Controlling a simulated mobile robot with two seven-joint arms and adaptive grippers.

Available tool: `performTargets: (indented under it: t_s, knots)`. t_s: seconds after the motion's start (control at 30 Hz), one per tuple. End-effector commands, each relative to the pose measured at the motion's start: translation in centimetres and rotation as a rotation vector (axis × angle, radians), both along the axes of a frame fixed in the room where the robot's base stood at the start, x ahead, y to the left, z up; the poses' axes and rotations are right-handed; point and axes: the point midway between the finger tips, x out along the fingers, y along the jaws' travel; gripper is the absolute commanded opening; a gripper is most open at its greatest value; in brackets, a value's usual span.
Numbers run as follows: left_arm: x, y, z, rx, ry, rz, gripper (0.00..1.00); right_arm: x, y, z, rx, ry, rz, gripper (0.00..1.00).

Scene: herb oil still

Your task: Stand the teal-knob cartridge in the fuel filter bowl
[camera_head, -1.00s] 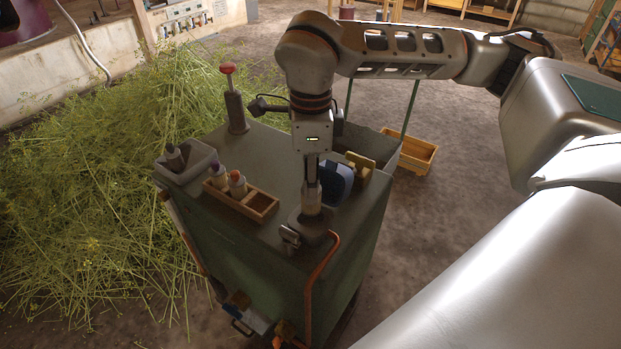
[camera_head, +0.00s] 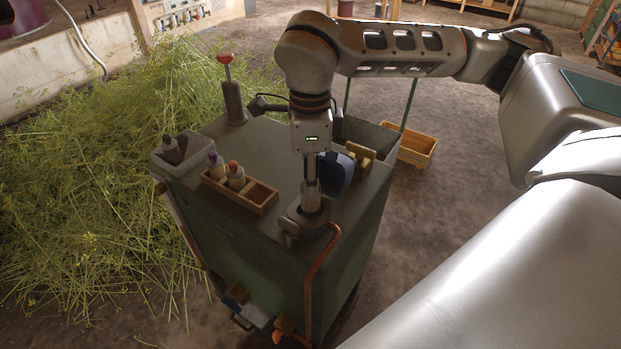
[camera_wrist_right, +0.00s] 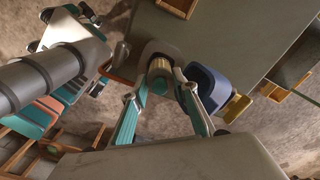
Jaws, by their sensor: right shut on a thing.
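My right gripper (camera_head: 311,190) points straight down over the front right of the green cart top. It is shut on the teal-knob cartridge (camera_wrist_right: 160,69), whose round teal knob (camera_wrist_right: 160,87) shows between the fingers in the wrist view. The cartridge's pale ribbed side shows just beyond the knob. The grey fuel filter bowl (camera_head: 309,218) is directly below the gripper, and its rim (camera_wrist_right: 160,46) surrounds the far side of the cartridge in the wrist view. The cartridge's lower end is hidden, so I cannot tell whether it touches the bottom. My left gripper is not in view.
A wooden rack (camera_head: 250,199) left of the bowl holds a purple-topped and an orange-topped cartridge. A grey bin (camera_head: 167,163) stands farther left. A blue rounded part (camera_head: 336,174) and yellow block (camera_head: 361,154) are close right of the gripper. A red-knobbed post (camera_head: 233,100) stands behind.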

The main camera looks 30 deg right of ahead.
Motion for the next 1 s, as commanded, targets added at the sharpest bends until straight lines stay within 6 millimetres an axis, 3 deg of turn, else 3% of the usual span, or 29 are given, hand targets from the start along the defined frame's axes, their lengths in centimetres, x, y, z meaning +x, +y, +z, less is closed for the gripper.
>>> performTargets:
  t_s: [0.43, 1.0]
  knots:
    - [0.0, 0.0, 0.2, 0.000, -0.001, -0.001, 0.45, 0.1, 0.0, 0.0, 0.000, 0.000, 0.000, 0.06]
    - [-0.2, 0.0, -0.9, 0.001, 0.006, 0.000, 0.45, 0.1, 0.0, -1.5, 0.000, 0.000, 0.000, 0.06]
